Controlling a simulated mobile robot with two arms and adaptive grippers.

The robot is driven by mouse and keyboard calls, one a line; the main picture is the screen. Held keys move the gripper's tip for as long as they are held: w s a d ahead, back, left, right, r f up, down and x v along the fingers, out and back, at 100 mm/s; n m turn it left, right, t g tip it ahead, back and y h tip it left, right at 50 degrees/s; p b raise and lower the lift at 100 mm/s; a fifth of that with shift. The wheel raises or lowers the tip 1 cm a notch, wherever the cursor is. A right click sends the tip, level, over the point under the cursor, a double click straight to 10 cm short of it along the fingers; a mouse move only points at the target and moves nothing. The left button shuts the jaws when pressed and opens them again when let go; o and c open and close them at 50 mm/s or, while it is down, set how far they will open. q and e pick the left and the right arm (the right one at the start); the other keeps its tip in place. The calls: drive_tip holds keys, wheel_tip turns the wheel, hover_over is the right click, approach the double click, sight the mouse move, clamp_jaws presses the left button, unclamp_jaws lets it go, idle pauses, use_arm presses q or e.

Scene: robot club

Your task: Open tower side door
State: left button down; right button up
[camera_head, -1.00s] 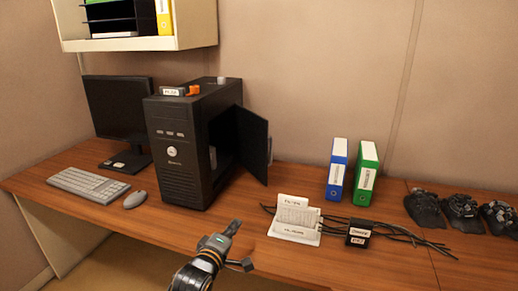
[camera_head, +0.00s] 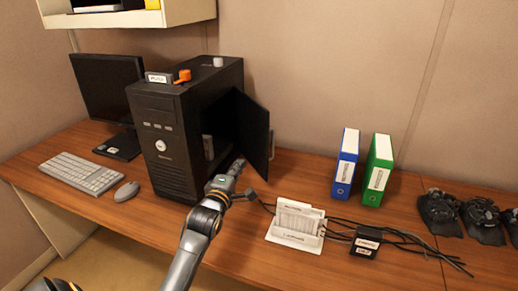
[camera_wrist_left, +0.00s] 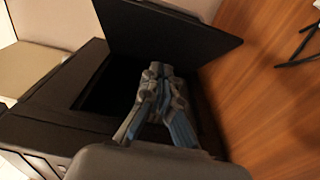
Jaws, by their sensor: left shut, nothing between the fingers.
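The black computer tower (camera_head: 165,150) stands upright on the desk, its front facing left of my view. Its side door (camera_head: 250,139) is swung partly open to the right, showing the dark inside of the case. My left gripper (camera_head: 238,164) is shut and empty, with its fingertips at the lower part of the opening, close to the door's inner side. In the left wrist view the shut fingers (camera_wrist_left: 157,72) point at the gap between the case (camera_wrist_left: 50,115) and the open door (camera_wrist_left: 165,35). Whether they touch the door I cannot tell. My right gripper is not seen.
A white holder (camera_head: 296,224), a black box (camera_head: 364,246) and cables lie right of my arm. Blue (camera_head: 346,163) and green (camera_head: 378,170) binders stand behind. A keyboard (camera_head: 82,173), mouse (camera_head: 126,191) and monitor (camera_head: 110,92) are at left. An orange item (camera_head: 183,76) sits on the tower.

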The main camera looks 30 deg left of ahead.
use_arm(q)
approach(262, 144)
drive_tip(key=w+a, duration=0.2)
drive_tip(key=a, duration=0.2)
drive_tip(key=shift+w+d+f+p, duration=0.1)
drive_tip(key=shift+w+d, duration=0.25)
drive_tip(key=shift+w, duration=0.25)
drive_tip(key=shift+w+d+p, duration=0.1)
drive_tip(key=shift+w+d, duration=0.25)
drive_tip(key=shift+w, duration=0.25)
drive_tip(key=shift+w+d+p, duration=0.1)
drive_tip(key=shift+w+d, duration=0.25)
drive_tip(key=shift+w, duration=0.25)
